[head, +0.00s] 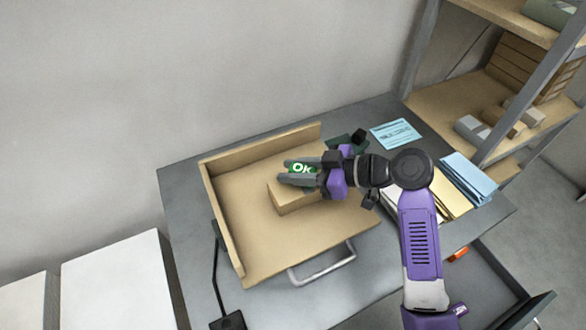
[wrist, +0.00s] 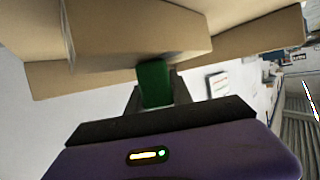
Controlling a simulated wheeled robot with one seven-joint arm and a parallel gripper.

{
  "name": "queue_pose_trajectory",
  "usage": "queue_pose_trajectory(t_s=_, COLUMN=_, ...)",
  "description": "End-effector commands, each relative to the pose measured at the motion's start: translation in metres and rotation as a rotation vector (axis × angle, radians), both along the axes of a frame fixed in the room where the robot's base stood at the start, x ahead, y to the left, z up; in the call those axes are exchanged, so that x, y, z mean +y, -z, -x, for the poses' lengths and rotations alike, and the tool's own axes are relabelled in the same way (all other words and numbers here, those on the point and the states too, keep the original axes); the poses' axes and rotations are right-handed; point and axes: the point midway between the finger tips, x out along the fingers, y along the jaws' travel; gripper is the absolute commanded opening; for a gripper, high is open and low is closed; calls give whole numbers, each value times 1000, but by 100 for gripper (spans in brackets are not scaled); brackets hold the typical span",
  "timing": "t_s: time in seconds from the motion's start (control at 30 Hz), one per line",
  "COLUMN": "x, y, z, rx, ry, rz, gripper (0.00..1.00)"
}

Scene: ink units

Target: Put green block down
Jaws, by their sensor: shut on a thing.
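My gripper (head: 300,174) is shut on the green block (head: 303,168), which has white "Ok" lettering on its top. The gripper reaches in from the right and holds the block over or right beside a small cardboard-coloured box (head: 290,198) in the wooden tray (head: 240,262). In the wrist view the green block (wrist: 154,84) sits between the two fingers, with a tan box surface (wrist: 135,30) close past it. Whether the block touches the box cannot be told.
The tray has raised back and left edges and a metal handle (head: 322,266) at the front. A blue printed sheet (head: 396,134) and folders (head: 462,182) lie to the right on the grey table (head: 185,190). A shelf (head: 480,105) with boxes stands at the right.

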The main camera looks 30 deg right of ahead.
Motion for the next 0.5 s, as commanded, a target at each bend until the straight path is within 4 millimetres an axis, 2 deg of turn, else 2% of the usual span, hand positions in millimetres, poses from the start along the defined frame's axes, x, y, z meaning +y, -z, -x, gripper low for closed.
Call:
queue_pose_trajectory(t_s=0.2, x=0, y=4, z=0, rx=0, ry=0, rz=0, gripper=0)
queue_pose_trajectory(t_s=0.23, x=0, y=3, z=0, rx=0, ry=0, rz=0, gripper=33)
queue_pose_trajectory(t_s=0.3, x=0, y=2, z=0, rx=0, ry=0, rz=0, gripper=47)
queue_pose_trajectory(t_s=0.5, x=0, y=2, z=0, rx=0, ry=0, rz=0, gripper=49)
